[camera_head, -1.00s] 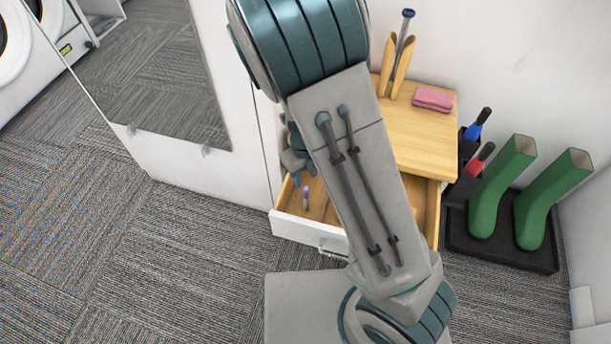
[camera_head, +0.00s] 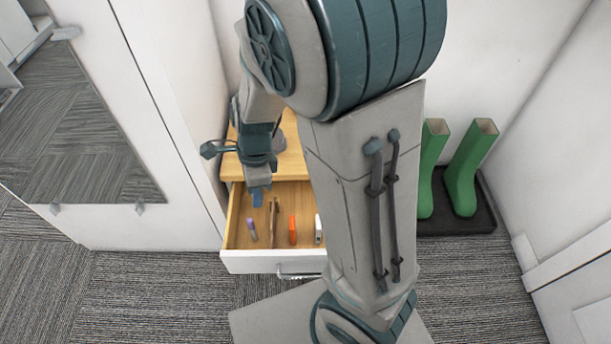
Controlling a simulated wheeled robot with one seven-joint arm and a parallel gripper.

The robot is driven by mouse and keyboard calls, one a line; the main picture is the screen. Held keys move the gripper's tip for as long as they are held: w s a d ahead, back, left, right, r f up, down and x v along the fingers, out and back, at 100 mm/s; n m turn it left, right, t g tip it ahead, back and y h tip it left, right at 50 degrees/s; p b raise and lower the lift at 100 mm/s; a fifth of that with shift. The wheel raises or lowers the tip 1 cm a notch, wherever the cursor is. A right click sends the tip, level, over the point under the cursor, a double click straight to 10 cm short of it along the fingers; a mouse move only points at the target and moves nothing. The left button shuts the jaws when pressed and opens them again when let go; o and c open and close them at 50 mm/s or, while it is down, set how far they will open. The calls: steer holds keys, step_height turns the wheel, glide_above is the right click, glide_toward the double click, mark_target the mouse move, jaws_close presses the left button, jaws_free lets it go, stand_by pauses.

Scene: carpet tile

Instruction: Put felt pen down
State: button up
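My gripper (camera_head: 257,184) points down over the back left of the open drawer (camera_head: 262,260), beside the front edge of the cabinet top. A small blue piece (camera_head: 257,198) shows at its tip; I cannot tell whether it is a fingertip or a held felt pen. The finger gap is too small to make out. In the drawer a pen-like stick with a purple end (camera_head: 251,229) lies at the left, just below my gripper and apart from it. I cannot tell whether it is the felt pen.
The drawer also holds a thin brown item (camera_head: 273,222), an orange item (camera_head: 292,230) and a white item (camera_head: 318,229). My arm hides the drawer's right part. Green boots (camera_head: 465,170) stand on a black tray (camera_head: 484,212) at the right. A mirrored white panel (camera_head: 150,120) stands left.

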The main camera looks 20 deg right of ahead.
steer(key=s+d+r+n+t+h, duration=0.1)
steer(key=s+d+r+n, duration=0.7)
steer(key=n, duration=1.1)
step_height(320, 180, up, 2)
steer(key=shift+s+d+r+t+h, duration=0.2)
steer(key=shift+s+d+t+h, duration=0.1)
steer(key=shift+s+d, duration=0.15)
stand_by(2.1)
